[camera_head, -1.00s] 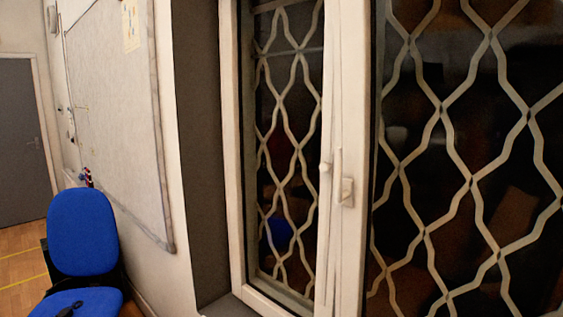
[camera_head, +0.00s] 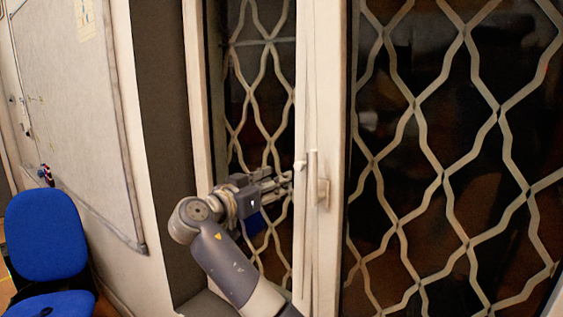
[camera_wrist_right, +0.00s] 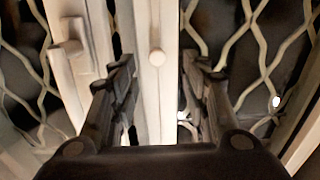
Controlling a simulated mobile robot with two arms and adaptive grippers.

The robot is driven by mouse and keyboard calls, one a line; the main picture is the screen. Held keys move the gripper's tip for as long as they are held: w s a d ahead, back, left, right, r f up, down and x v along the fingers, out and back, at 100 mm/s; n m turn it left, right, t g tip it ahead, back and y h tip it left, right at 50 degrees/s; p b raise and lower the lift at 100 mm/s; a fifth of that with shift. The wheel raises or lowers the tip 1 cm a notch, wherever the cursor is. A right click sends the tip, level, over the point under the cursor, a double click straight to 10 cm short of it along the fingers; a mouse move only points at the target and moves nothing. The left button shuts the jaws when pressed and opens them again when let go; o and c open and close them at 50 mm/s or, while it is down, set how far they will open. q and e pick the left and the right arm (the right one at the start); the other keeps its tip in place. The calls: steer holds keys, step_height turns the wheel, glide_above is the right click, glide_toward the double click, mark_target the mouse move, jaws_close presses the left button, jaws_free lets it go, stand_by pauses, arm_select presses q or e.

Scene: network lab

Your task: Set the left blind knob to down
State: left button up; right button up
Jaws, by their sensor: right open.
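A small pale round knob (camera_head: 299,166) sits on the white frame between the two window panes. In the right wrist view the knob (camera_wrist_right: 157,57) stands out from the pale frame, between my two fingers and ahead of them. My right gripper (camera_head: 284,183) reaches in from the lower left, its fingertips close to the left side of the knob. In the right wrist view my right gripper (camera_wrist_right: 157,72) is open, with nothing held. I cannot tell whether a finger touches the frame. My left gripper is not in view.
A window handle (camera_head: 322,191) juts from the frame just right of the knob. Patterned grilles (camera_head: 440,170) cover the dark panes. A whiteboard (camera_head: 75,110) hangs on the left wall, with a blue chair (camera_head: 46,235) below it.

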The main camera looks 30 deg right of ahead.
mark_target(297, 167)
steer(key=shift+m, duration=0.3)
steer(key=p+x, duration=0.1)
steer(key=x, duration=0.2)
steer(key=p+x, duration=0.2)
steer(key=x, duration=0.1)
steer(key=r+p+x, duration=0.1)
steer(key=p+x, duration=0.1)
steer(key=x, duration=0.1)
steer(key=shift+s+d+r, duration=0.1)
steer(key=shift+d, duration=0.3)
steer(key=shift+w+d, duration=0.3)
steer(key=shift+d, duration=0.2)
steer(key=shift+f, duration=0.2)
jaws_close()
